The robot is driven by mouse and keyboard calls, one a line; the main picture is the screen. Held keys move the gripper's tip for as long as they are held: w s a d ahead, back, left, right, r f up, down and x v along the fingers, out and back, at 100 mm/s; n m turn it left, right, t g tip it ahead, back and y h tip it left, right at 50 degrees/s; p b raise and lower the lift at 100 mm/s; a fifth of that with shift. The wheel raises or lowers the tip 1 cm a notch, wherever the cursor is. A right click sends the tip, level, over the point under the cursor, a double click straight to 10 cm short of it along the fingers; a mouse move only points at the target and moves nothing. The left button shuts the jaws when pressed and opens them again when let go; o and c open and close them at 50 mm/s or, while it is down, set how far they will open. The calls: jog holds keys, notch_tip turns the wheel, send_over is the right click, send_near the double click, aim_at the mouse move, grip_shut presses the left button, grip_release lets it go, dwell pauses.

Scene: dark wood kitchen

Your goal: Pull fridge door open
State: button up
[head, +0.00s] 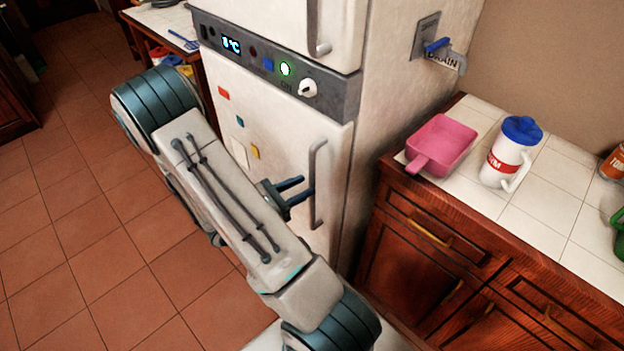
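The white fridge (285,135) stands in the middle of the head view. Its lower door has a grey vertical handle (318,185) near the right edge, and this door looks shut. An upper door with its own handle (319,30) is above the control panel. My gripper (305,190) is in front of the lower door, with its two dark fingers apart and pointing right toward the handle. The fingertips are close to the handle's left side; I cannot tell whether they touch it. My arm hides the lower left of the door.
A wooden counter (480,265) with a white tiled top is right of the fridge. On it are a pink scoop-like container (441,146) and a white jug with a blue lid (508,152). A drain tap (440,50) juts from the fridge's side. The tiled floor (60,220) at left is clear.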

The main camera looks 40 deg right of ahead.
aim_at(312, 182)
jog(key=shift+s+d, duration=0.15)
jog(key=shift+d, duration=0.85)
jog(key=shift+s+d, duration=0.1)
jog(key=shift+d, duration=0.85)
grip_shut()
jog(key=shift+a, duration=0.1)
